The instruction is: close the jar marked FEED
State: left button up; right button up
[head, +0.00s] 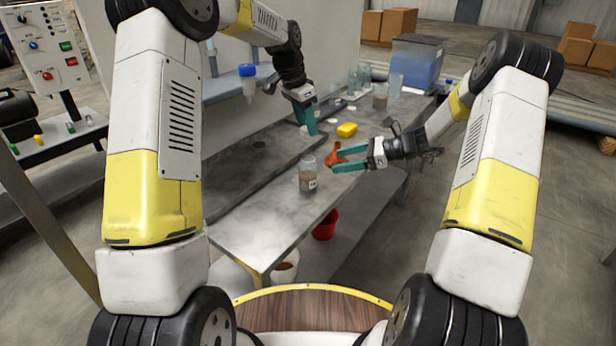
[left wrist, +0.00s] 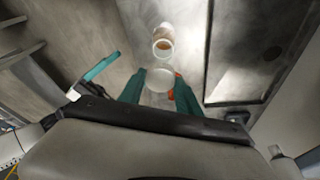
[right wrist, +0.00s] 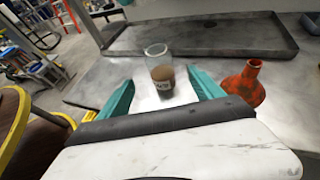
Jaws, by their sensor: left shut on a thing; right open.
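A clear jar (head: 307,181) with brown contents and a small white label stands upright and uncovered near the bench's front edge; the label is too small to read surely. It also shows in the left wrist view (left wrist: 162,46) and the right wrist view (right wrist: 161,74). My left gripper (head: 309,130) is above the bench, behind the jar and apart from it, shut on a pale round lid (left wrist: 159,80). My right gripper (head: 345,160) is open and low over the bench, right of the jar. In the right wrist view the jar stands ahead, between the finger lines.
An orange-red flask-like vessel (right wrist: 246,84) stands close to my right gripper. A yellow block (head: 347,129), another jar (head: 380,97) and glassware lie farther back on the bench. A shallow grey tray (right wrist: 200,36) lies along the wall side. A red bucket (head: 325,226) is below.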

aim_at(316, 166)
jog(key=x, duration=1.2)
jog(key=shift+c, duration=0.5)
grip_shut()
pick_arm(q)
jog(key=shift+f, duration=2.5)
